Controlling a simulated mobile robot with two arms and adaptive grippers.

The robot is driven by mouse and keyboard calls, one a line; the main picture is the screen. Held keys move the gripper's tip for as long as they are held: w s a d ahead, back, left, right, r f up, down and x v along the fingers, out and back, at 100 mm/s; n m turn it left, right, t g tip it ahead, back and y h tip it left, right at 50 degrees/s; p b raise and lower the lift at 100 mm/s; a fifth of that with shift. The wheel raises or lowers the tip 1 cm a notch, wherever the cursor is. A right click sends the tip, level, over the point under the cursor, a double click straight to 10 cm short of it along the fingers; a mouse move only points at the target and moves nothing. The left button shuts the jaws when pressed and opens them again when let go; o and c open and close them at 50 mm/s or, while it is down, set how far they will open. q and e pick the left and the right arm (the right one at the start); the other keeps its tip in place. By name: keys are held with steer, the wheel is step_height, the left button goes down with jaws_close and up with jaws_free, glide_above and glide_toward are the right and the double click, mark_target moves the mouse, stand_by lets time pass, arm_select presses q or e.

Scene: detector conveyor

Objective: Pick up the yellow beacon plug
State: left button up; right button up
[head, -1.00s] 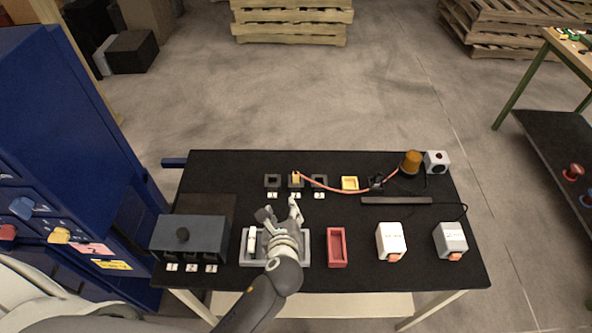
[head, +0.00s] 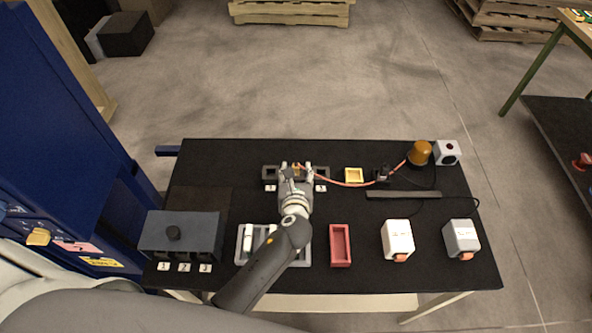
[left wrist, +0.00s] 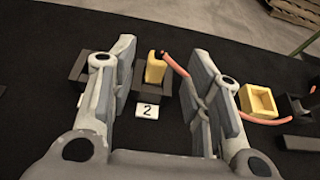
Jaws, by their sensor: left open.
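The yellow beacon plug (head: 297,168) stands in the middle dark socket, behind the label "2". In the left wrist view the plug (left wrist: 155,68) shows as a yellow block with an orange cable (left wrist: 180,70) leaving its top right. My left gripper (head: 296,172) is open, and its fingers (left wrist: 160,85) stand on either side of the plug with gaps on both sides. The cable runs right to the amber beacon (head: 419,153). In the head view the fingers partly hide the socket. My right gripper is not in view.
Dark sockets flank the middle one, left (head: 269,174) and right (head: 321,172). A yellow open box (head: 354,175) sits to the right. A red tray (head: 340,246), a white box (head: 398,237) and a grey box (head: 461,238) stand nearer the front.

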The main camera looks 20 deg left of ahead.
mark_target(296, 167)
arm_select(q)
steer(key=x, duration=0.3)
steer(key=shift+f, duration=0.1)
steer(key=shift+w+a+f, duration=0.1)
steer(key=shift+w, duration=0.15)
steer(key=c, duration=0.7)
steer(key=shift+c, duration=1.1)
jaws_close()
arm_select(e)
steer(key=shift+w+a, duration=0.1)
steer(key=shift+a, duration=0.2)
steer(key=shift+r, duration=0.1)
